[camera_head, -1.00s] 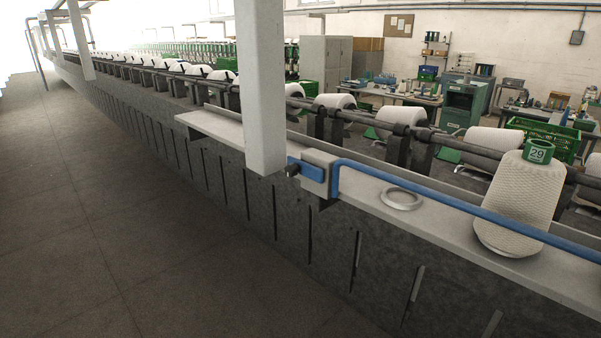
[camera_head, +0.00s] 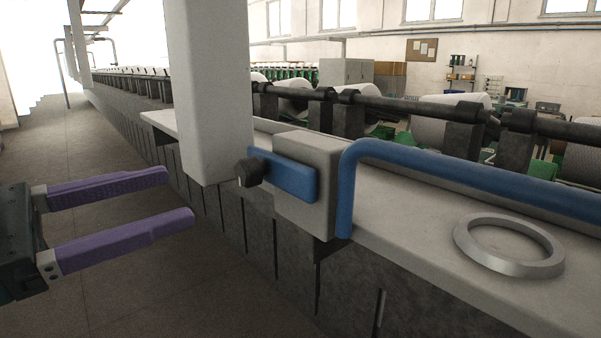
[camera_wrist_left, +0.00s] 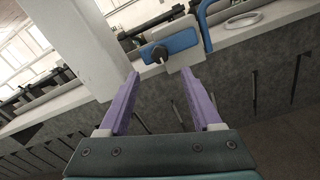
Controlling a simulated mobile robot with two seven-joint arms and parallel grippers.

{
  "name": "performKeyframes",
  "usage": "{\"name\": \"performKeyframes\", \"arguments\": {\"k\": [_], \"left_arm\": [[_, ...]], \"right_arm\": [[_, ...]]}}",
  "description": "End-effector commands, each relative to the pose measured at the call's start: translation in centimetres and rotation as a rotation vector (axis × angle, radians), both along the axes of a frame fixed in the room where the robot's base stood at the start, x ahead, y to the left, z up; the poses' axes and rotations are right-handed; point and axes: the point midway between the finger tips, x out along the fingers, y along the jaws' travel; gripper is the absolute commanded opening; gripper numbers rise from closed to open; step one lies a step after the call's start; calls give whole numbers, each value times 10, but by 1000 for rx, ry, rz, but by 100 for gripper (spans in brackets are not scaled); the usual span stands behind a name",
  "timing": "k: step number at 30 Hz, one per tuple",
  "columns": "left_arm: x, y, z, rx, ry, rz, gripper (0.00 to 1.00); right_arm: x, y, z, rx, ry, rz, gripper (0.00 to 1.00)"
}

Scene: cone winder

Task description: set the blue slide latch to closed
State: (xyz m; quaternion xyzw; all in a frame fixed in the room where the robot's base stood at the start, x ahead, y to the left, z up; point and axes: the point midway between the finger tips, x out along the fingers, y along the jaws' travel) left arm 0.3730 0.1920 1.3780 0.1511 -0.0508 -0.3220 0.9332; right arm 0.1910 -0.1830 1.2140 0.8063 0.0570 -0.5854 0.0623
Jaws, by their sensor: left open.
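In the left wrist view the latch (camera_wrist_left: 174,43) and knob (camera_wrist_left: 159,54) appear ahead, beyond and between the fingertips (camera_wrist_left: 164,77). My right gripper is not in view.
The white post (camera_head: 211,90) stands just left of the latch. A blue rail (camera_head: 450,177) bends down beside the block. A metal ring (camera_head: 508,246) lies on the grey shelf (camera_head: 420,255). The floor aisle at left is clear.

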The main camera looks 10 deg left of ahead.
Motion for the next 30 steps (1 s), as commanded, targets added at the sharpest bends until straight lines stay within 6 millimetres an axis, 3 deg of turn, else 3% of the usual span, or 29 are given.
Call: {"name": "performKeyframes", "arguments": {"k": [6,15,27,30], "left_arm": [[29,-23,8,-7,-2,1,66],[63,-49,4,-8,1,3,66],[69,-54,1,-6,2,1,66],[68,-54,1,-7,2,1,54]], "right_arm": [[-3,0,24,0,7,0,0],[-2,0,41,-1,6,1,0],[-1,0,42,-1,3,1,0],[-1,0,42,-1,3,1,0]]}}
